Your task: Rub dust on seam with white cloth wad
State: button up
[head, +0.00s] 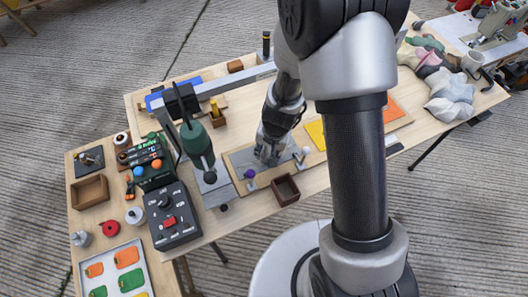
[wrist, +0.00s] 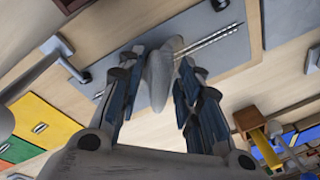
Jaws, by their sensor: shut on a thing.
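My gripper (wrist: 160,75) is shut on a pale grey-white cloth wad (wrist: 161,85), which sticks out between the two fingers in the wrist view. The wad is over the grey panel (wrist: 215,60), and I cannot tell whether it touches it. The seam (wrist: 222,34) is a pale double line running across the panel, partly hidden behind the wad and fingers. I cannot make out dust on it. In the head view my gripper (head: 268,155) points down at the grey panel (head: 242,160), and the wad is not clearly visible.
A small dark-red box (head: 285,190) stands in front of the panel. Clamps with a purple knob (head: 250,173) and a white knob (head: 306,151) flank the gripper. A green machine (head: 195,140) and control box (head: 172,214) stand left. Yellow fabric (head: 316,133) lies right.

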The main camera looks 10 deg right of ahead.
jog(key=shift+w+d, duration=0.3)
jog(key=shift+d, duration=0.65)
jog(key=shift+w+d, duration=0.25)
jog(key=shift+d, duration=0.65)
jog(key=shift+w+d, duration=0.3)
jog(key=shift+d, duration=0.65)
jog(key=shift+w+d+f, duration=0.1)
jog(key=shift+w+d, duration=0.15)
jog(key=shift+d, duration=0.55)
jog(key=shift+w+d, duration=0.2)
jog(key=shift+d, duration=0.55)
notch_tip(320, 180, up, 6)
jog(key=p, duration=0.5)
jog(key=shift+a, duration=0.15)
notch_tip(320, 180, up, 3)
jog(key=shift+r+p, duration=0.1)
jog(key=shift+p, duration=1.1)
